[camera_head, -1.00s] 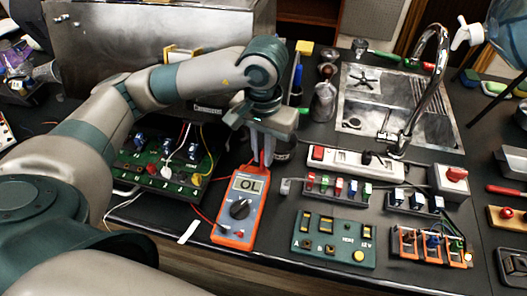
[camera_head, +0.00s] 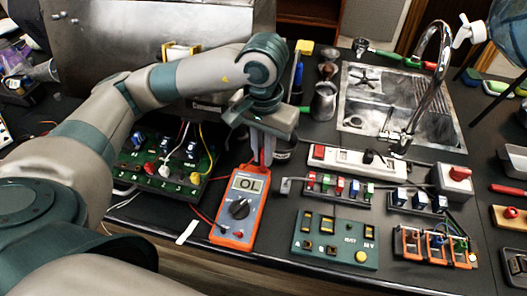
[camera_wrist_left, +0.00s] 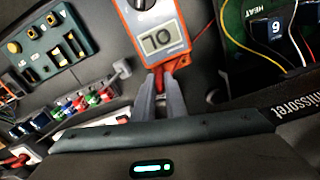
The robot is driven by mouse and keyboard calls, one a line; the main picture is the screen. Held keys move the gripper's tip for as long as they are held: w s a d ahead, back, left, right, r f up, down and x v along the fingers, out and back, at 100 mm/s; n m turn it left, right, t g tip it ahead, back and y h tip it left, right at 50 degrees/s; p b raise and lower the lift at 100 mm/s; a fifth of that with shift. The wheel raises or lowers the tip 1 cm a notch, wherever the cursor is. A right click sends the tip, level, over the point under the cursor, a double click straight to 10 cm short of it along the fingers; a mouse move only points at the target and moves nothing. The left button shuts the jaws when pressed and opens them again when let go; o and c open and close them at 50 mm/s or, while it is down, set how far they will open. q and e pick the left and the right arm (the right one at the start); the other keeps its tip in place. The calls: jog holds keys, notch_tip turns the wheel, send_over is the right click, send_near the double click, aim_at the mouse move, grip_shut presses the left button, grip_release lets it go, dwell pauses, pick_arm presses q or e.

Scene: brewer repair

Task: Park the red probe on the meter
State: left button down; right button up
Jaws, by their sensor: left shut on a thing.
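The orange multimeter (camera_head: 238,207) lies on the dark counter, its display reading "OL"; it also shows at the top of the left wrist view (camera_wrist_left: 172,55). My left gripper (camera_head: 260,163) is at the meter's far end, pointing down. In the left wrist view my left gripper (camera_wrist_left: 161,80) has its fingers close together around a red probe (camera_wrist_left: 161,76), right at the meter's top edge. Whether the probe is seated in the meter cannot be told. A red lead (camera_head: 204,216) runs along the meter's left side. My right gripper is not in view.
A green circuit board (camera_head: 150,185) with coloured wires is left of the meter. A green switch panel (camera_head: 335,238), a row of coloured terminals (camera_head: 338,189) and a white power strip (camera_head: 350,160) are to the right. A metal sink (camera_head: 385,110) lies behind.

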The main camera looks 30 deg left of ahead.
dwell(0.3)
pick_arm(q)
jog(key=shift+s+a+f+b, duration=0.1)
jog(key=shift+a+f+b, duration=0.35)
jog(key=shift+b, duration=0.4)
jog(key=shift+a, duration=0.2)
jog(key=shift+r, duration=0.15)
dwell(0.5)
jog(key=shift+d+r, duration=0.25)
jog(key=shift+r, duration=1)
jog(key=shift+d+r+p, duration=0.2)
jog(key=shift+r+p, duration=0.15)
jog(key=shift+r, duration=0.3)
jog(key=shift+d+r+p, duration=0.15)
jog(key=shift+r+p, duration=0.2)
jog(key=shift+r, duration=0.3)
jog(key=shift+r, duration=0.1)
